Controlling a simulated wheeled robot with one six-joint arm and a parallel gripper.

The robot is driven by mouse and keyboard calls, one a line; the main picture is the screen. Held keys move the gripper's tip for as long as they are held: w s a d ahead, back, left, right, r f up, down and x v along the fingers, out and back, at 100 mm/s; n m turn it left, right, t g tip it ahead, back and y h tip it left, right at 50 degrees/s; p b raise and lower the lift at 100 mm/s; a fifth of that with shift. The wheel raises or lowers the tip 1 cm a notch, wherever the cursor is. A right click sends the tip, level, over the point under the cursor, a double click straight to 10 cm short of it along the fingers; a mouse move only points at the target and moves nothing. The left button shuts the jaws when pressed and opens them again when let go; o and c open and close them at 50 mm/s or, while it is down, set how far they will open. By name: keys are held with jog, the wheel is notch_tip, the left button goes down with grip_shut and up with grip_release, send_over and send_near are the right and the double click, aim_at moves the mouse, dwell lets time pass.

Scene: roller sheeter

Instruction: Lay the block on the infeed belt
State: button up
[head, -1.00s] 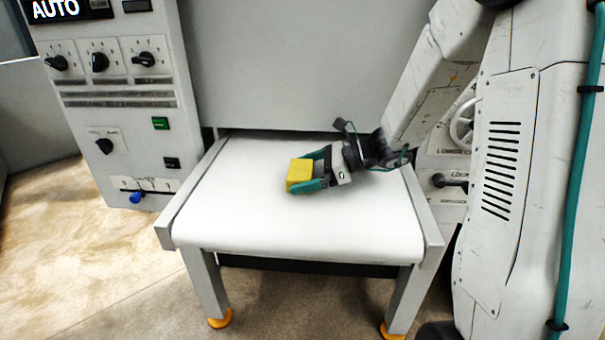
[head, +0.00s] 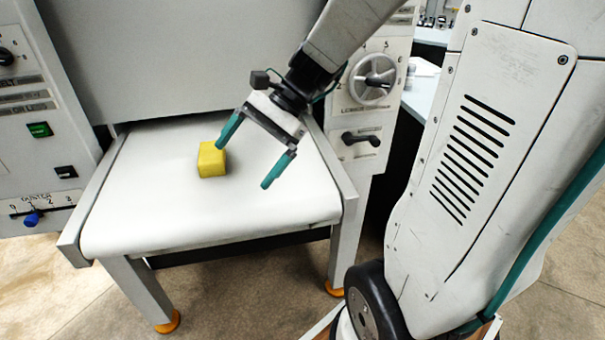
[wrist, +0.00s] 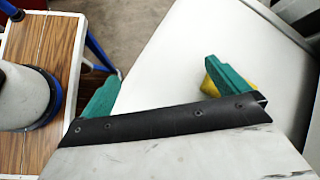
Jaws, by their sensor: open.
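The yellow block (head: 212,159) rests on the white infeed belt (head: 150,215), near its middle. In the wrist view the block (wrist: 214,88) is partly hidden behind one green finger. My gripper (head: 248,153) is open and empty, to the right of the block and over the belt's right part. Its fingers are spread wide, with one fingertip close to the block's right side; I cannot tell whether they touch. The belt also shows in the wrist view (wrist: 215,35).
A control panel with a green button (head: 39,130) and blue slider (head: 31,219) stands left of the belt. A panel with a handwheel (head: 374,80) and black lever (head: 361,138) stands at right. The grey machine housing (head: 190,60) rises behind the belt. The belt's front part is clear.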

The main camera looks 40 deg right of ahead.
jog(key=s+d+r+n+h, duration=0.2)
jog(key=s+n+h, duration=0.7)
jog(key=s+n, duration=0.5)
jog(key=shift+s, duration=0.55)
